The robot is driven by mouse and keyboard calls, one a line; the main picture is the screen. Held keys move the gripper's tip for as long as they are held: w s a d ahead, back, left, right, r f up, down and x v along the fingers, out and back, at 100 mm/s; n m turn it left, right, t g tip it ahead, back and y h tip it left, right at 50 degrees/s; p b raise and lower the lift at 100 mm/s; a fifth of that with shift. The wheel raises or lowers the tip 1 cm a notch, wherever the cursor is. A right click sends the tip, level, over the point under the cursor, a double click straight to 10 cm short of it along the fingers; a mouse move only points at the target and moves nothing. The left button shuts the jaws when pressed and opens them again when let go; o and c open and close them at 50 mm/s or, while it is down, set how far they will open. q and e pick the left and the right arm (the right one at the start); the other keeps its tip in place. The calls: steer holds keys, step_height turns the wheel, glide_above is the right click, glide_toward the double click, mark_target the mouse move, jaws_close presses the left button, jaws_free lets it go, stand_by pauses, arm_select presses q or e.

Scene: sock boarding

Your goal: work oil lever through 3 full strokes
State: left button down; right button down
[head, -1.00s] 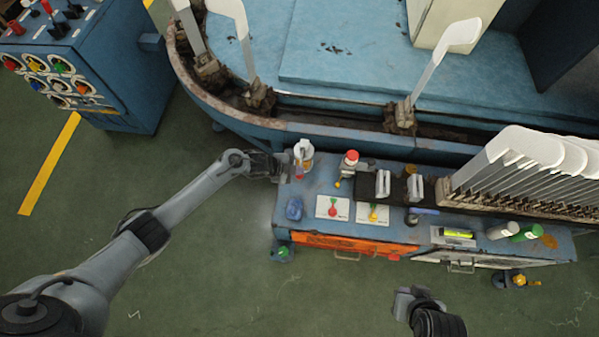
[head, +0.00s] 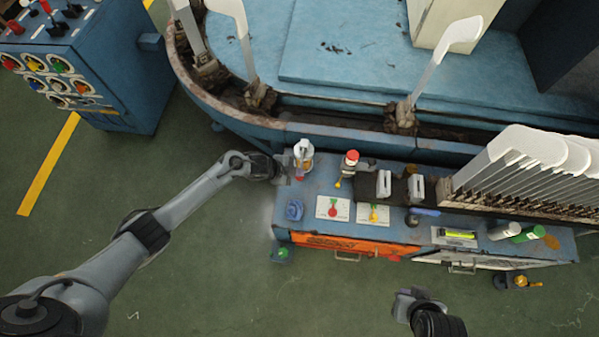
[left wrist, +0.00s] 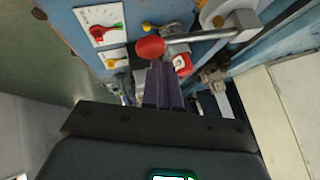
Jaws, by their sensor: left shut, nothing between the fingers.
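The oil lever is a metal rod with a red ball knob (left wrist: 150,47) in the left wrist view. Its rod runs right to a metal block beside a white round part. In the head view, the white oil pot (head: 303,150) stands at the bench's left end; the lever there is small and hard to make out. My left gripper (head: 287,174) is beside the pot's near left side. In the left wrist view its dark fingers (left wrist: 163,70) are shut and empty, close to the knob; contact is unclear. My right gripper (head: 405,298) hangs over the floor, away from the bench.
A red-capped item (head: 351,158) stands to the right. The blue machine rim (head: 330,134) runs behind the bench.

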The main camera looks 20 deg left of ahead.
arm_select(q)
steer(key=shift+s+f+b, duration=0.1)
steer(key=shift+f+b, duration=0.25)
steer(key=shift+f, duration=0.15)
steer(key=shift+f+b, duration=0.3)
steer(key=shift+f, duration=0.15)
stand_by(0.5)
steer(key=shift+s+f, duration=0.1)
steer(key=shift+f, duration=0.2)
stand_by(0.3)
steer(key=shift+r, duration=0.2)
stand_by(0.6)
steer(key=shift+w+r+p, duration=0.2)
steer(key=shift+r+p, duration=0.85)
steer(key=shift+r, duration=0.25)
steer(key=shift+w+r+p, duration=0.15)
steer(key=shift+r+p, duration=0.9)
steer(key=shift+r, duration=0.2)
steer(key=shift+r, duration=0.1)
steer(key=r+p, duration=0.2)
steer(key=r, duration=0.1)
steer(key=r+p, duration=0.1)
steer(key=p, duration=0.1)
steer(key=shift+w+a+r, duration=0.1)
steer(key=shift+w+r, duration=0.2)
steer(key=shift+r, duration=0.1)
